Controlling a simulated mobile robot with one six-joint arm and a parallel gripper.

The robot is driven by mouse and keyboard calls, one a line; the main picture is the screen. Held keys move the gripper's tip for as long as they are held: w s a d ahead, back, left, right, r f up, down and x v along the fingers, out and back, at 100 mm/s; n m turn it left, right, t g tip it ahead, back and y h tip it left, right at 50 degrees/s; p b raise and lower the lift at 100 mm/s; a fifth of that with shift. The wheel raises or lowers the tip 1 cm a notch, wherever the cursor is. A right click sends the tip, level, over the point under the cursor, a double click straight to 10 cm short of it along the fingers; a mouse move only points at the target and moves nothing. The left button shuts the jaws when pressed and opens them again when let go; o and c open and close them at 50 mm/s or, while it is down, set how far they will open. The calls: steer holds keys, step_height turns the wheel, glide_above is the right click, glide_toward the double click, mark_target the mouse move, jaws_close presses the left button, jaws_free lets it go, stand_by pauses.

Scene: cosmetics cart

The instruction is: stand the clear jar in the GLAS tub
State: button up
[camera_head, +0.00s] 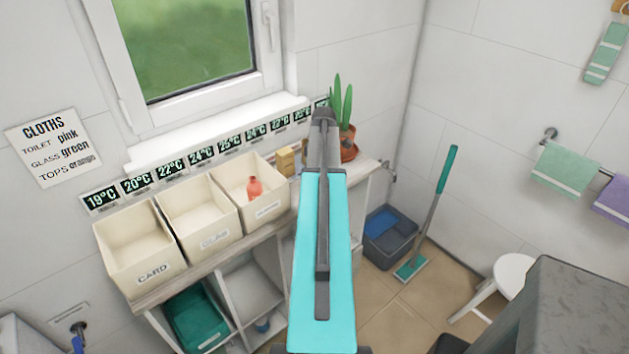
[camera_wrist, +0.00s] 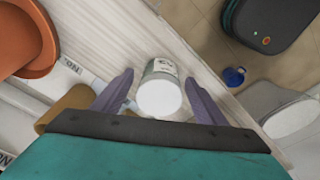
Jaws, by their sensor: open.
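The clear jar (camera_wrist: 162,70), with a printed label and a whitish round end facing the camera, is on the pale shelf top in the wrist view. My gripper (camera_wrist: 160,77) is open, with one finger on each side of the jar and gaps visible; I cannot tell whether either finger touches it. In the head view my arm hides the jar and the fingers. The GLAS tub (camera_head: 191,204) is the cream middle one of three on the shelf, and its visible inside looks empty.
The CARD tub (camera_head: 125,229) stands left of it. The right tub (camera_head: 240,175) holds a pink bottle (camera_head: 255,188). The terracotta pot also shows in the wrist view (camera_wrist: 38,60).

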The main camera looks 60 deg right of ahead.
steer(key=shift+c, duration=0.3)
steer(key=c, duration=1.2)
steer(key=shift+c, duration=0.2)
steer(key=shift+r, duration=0.1)
steer(key=shift+r+b, duration=1)
steer(key=shift+r, duration=0.55)
steer(key=s+a+r+b, duration=0.1)
steer(key=s+a+b, duration=0.3)
steer(key=s+a, duration=0.5)
steer(key=s, duration=0.4)
steer(key=shift+a+r, duration=0.2)
steer(key=shift+r, duration=0.15)
